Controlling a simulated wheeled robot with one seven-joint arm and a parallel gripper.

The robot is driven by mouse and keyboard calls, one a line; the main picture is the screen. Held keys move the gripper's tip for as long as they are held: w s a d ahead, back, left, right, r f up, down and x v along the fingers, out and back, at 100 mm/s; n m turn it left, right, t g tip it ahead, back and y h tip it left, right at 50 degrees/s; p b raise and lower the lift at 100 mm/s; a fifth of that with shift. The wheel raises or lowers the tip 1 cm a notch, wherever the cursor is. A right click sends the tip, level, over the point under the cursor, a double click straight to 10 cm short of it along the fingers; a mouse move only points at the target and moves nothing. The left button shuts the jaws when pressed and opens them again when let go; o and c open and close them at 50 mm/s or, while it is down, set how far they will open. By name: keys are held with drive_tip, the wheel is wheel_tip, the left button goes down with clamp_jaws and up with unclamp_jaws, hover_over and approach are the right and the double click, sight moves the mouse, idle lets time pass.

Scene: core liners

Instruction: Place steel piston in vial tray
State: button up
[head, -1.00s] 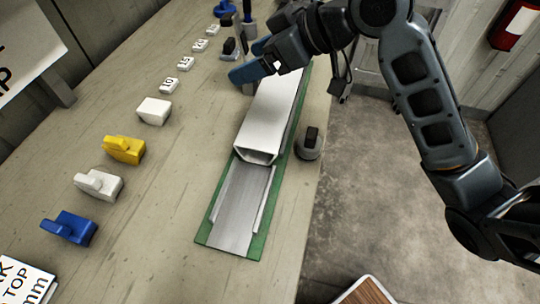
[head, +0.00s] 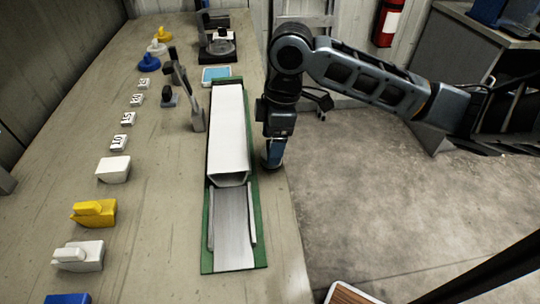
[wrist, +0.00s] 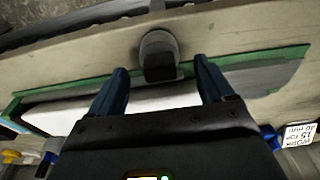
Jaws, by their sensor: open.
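A grey round piece with a dark block on it, which looks like the steel piston (wrist: 157,48), stands by the table's right edge, beside the green-based channel. In the wrist view it sits just past and between my fingertips. My gripper (wrist: 161,70) is open, its two blue fingers apart with nothing held. In the head view my gripper (head: 273,152) points down over that spot and mostly hides the piece. A small blue-and-white flat tray (head: 216,75), perhaps the vial tray, lies beyond the channel's far end; I cannot tell for certain.
The long white liner (head: 228,130) lies in a metal channel on a green base (head: 207,240), left of my gripper. A grey upright tool (head: 197,115) and a similar dark-topped piece (head: 169,97) stand left of it. Numbered blocks (head: 122,142) line the table's left.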

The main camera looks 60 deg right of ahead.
sight(264, 154)
drive_tip(key=shift+w+a+f, duration=0.15)
drive_tip(key=shift+f, duration=1.8)
drive_tip(key=shift+c, duration=0.3)
drive_tip(key=c, duration=1.3)
clamp_jaws()
drive_tip(key=shift+r, duration=0.15)
